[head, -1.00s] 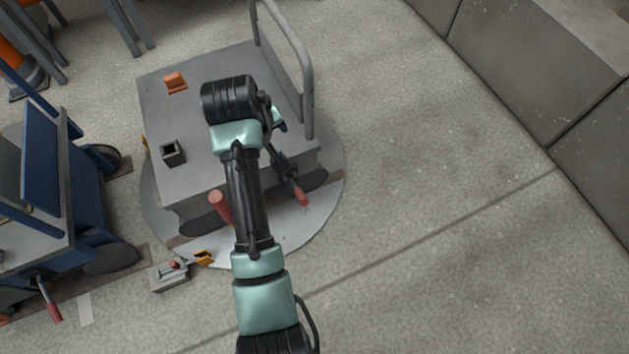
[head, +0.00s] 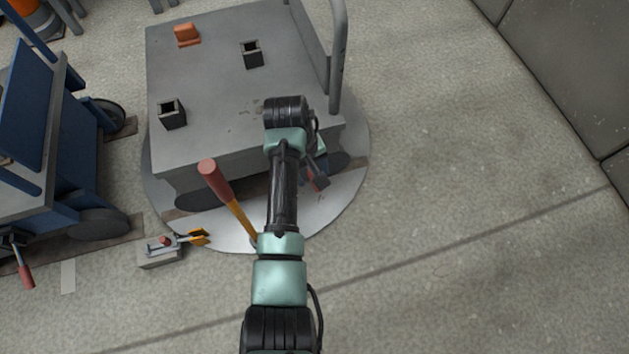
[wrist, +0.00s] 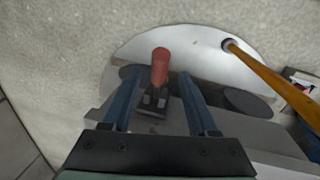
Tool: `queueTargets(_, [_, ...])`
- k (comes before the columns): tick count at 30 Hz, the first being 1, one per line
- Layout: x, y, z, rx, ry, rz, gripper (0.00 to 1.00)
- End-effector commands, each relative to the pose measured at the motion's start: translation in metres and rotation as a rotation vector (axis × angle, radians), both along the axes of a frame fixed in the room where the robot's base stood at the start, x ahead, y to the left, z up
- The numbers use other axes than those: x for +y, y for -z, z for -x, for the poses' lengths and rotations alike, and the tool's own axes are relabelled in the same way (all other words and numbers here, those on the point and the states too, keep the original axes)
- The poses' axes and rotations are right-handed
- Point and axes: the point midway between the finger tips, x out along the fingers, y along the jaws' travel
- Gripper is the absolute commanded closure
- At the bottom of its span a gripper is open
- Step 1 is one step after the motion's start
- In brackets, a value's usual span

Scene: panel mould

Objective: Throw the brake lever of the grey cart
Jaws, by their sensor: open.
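The grey cart (head: 205,75) stands on a round metal plate (head: 335,215). Its brake lever, with a red grip, is mostly hidden behind my arm in the head view. In the wrist view the red grip (wrist: 160,66) shows on a dark bracket at the cart's edge, between two dark wheels. My gripper (wrist: 158,82) is open, with its two blue fingers either side of the lever in that picture. Nothing is held. I cannot tell whether the fingers touch the grip or how deep it sits between them.
A tall orange lever with a red grip (head: 214,178) rises from the plate left of my arm. A small grey box with an orange clamp (head: 160,253) lies beside the plate. A blue cart (head: 45,140) stands left, with its own red-gripped lever (head: 25,275). Floor at right is clear.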

Motion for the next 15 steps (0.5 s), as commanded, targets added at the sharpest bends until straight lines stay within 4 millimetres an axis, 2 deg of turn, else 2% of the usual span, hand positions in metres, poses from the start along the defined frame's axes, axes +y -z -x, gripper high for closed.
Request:
queueTargets(1, [-0.001,0.013,0.0,0.001,0.001,-0.001,0.41])
queueTargets(6, [-0.004,0.029,-0.002,-0.001,0.0,0.001,0.41])
queueTargets(15, [-0.005,0.033,-0.003,-0.001,0.0,0.001,0.41])
